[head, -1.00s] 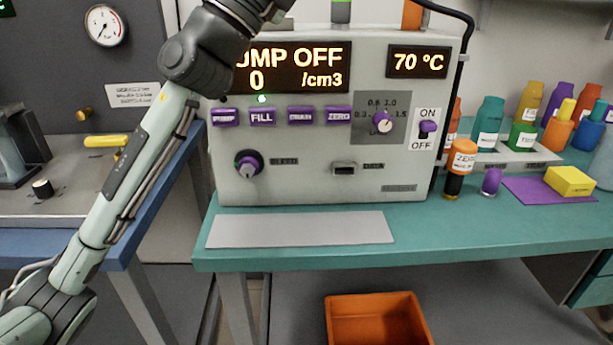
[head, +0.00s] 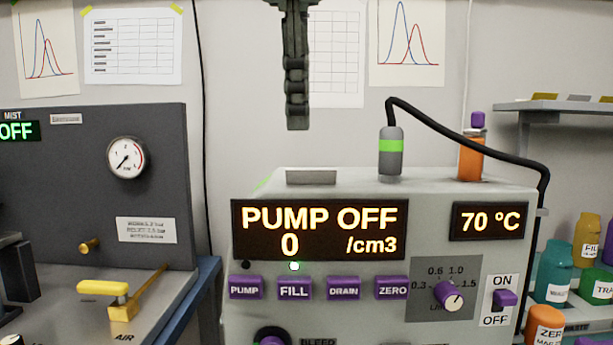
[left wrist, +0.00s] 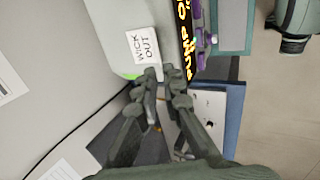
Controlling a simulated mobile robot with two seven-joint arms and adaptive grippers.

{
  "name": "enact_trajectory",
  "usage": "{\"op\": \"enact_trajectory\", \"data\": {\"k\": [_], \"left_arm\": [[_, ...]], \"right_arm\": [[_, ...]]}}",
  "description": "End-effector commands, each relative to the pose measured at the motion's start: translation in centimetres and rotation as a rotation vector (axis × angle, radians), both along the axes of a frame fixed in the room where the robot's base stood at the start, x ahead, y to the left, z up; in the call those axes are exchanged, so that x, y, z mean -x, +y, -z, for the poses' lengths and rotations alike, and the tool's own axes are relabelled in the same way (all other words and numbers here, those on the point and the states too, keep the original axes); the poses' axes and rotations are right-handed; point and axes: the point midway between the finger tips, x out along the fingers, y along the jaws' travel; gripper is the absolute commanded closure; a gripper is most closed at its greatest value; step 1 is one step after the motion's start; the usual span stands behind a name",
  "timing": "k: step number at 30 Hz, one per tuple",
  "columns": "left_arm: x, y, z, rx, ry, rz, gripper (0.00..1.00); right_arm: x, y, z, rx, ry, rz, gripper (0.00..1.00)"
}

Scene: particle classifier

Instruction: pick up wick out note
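The wick out note (left wrist: 142,46) is a white square with "WICK OUT" in black, lying on top of the pale machine in the left wrist view. In the head view a flat grey piece (head: 311,177) lies at the matching place on the machine's top, seen almost edge-on with no legible text. My left gripper (head: 297,125) points down above that piece, with a visible gap below it. In the left wrist view its two fingers (left wrist: 164,76) are apart, empty, just below the note in the picture. My right gripper is not in view.
The machine (head: 230,280) has a lit display, purple buttons and knobs on its front. A grey sensor with a green band (head: 390,152) and black cable, and an orange bottle (head: 471,158), stand on its top to the right. A dark panel with a gauge (head: 126,158) is at left.

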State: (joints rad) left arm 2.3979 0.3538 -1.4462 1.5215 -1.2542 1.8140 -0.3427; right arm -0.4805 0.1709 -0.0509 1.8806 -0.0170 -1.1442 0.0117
Motion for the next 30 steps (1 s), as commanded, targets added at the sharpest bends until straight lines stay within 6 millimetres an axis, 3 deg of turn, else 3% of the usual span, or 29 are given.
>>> {"op": "enact_trajectory", "data": {"k": [18, 26, 28, 30], "left_arm": [[-3.5, 0.0, 6.3, -0.006, 0.0, -0.003, 0.92], [-3.7, 0.0, 6.6, -0.004, -0.001, -0.002, 0.92], [-3.7, 0.0, 6.6, -0.004, -0.001, -0.003, 1.0], [-3.7, 0.0, 6.6, -0.004, -0.001, -0.003, 1.0]], "right_arm": [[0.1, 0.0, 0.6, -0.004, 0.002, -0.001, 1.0], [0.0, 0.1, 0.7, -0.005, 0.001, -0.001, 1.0], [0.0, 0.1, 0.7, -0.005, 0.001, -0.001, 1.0], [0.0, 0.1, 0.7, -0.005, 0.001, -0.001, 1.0]]}}
